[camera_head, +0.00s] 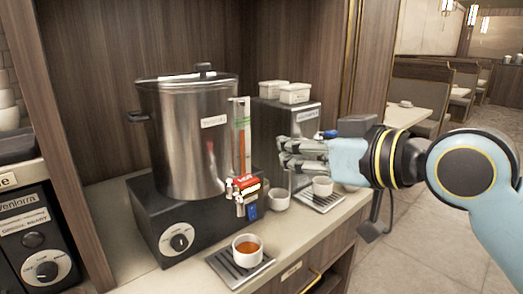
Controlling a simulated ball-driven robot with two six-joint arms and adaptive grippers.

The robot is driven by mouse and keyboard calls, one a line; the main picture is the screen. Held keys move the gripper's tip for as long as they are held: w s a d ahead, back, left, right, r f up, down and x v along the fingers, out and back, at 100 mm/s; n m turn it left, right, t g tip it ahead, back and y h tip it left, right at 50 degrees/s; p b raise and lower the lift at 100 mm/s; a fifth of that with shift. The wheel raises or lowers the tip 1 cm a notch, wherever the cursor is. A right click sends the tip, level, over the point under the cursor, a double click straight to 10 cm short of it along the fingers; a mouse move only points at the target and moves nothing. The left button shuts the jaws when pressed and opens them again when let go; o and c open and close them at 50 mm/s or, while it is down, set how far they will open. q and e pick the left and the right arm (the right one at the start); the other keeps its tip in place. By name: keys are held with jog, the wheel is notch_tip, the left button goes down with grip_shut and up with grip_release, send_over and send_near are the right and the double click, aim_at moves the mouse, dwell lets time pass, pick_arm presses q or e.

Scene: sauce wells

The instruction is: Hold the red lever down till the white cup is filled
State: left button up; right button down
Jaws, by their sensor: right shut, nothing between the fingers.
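The red lever (244,182) sits on the tap at the front of a tall steel urn (195,130). A white cup (235,254) stands upright on a dark slatted drip tray (225,268) below the tap. Orange-brown liquid shows inside this cup, below the rim. My right gripper (283,153) comes in from the right, shut and empty. It is to the right of the red lever and higher in the picture, apart from it. My left gripper is not in view.
A second steel dispenser (270,118) with a blue lever (329,134) stands behind my right gripper. White cups stand near it (279,199) and on its drip tray (322,184). The urn's black base has a dial (179,239). The counter's front edge runs along the right.

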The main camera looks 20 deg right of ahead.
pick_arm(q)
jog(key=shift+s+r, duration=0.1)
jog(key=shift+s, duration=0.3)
pick_arm(e)
jog(key=shift+r, duration=0.15)
jog(key=p, duration=0.2)
send_over(253, 181)
notch_tip(253, 181, down, 2)
jog(key=shift+f, duration=0.1)
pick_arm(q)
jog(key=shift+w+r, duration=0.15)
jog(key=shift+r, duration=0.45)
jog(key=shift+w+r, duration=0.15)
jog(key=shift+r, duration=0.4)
pick_arm(e)
jog(key=shift+s+f, duration=0.1)
jog(key=shift+f, duration=2)
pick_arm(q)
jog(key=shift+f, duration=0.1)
